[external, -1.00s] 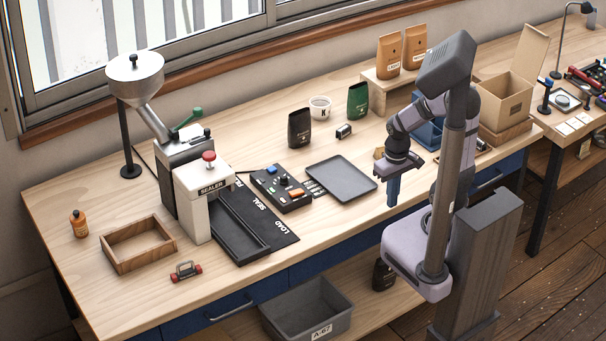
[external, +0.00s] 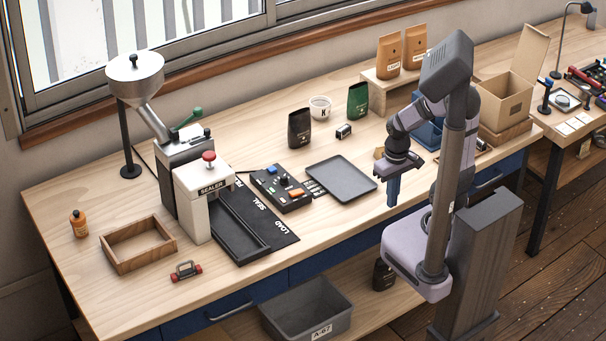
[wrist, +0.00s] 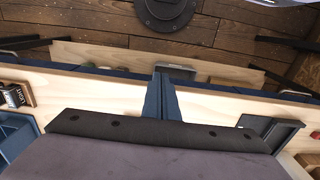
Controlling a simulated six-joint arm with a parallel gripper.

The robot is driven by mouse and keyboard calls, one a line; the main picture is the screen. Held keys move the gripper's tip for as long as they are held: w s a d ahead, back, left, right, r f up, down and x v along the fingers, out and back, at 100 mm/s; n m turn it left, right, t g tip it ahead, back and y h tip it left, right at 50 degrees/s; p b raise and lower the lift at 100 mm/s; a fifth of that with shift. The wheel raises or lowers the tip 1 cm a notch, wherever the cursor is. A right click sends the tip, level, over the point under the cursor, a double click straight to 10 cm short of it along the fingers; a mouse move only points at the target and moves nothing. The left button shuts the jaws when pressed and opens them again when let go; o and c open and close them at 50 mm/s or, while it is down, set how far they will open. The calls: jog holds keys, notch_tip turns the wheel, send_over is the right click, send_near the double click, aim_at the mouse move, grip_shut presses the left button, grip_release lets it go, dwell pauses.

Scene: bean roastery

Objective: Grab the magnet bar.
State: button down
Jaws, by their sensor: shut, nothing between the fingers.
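The magnet bar (external: 186,271), a small dark bar with red ends and a handle, appears to be the piece lying near the front left edge of the bench, in front of the wooden tray. My gripper (external: 393,191) is far to its right, pointing down near the bench's front edge, right of the grey tray. Its blue fingers are shut with nothing between them; they also show in the wrist view (wrist: 165,97). The magnet bar does not show in the wrist view.
The sealer (external: 205,190) stands between the magnet bar and my gripper, with a dark load mat (external: 284,238), a control box (external: 281,190) and a grey tray (external: 341,170). A wooden tray (external: 118,262) and orange bottle (external: 79,226) are near the bar. Bench around the bar is clear.

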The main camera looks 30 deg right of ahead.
jog(key=c, duration=1.7)
grip_release()
jog(key=shift+c, duration=0.2)
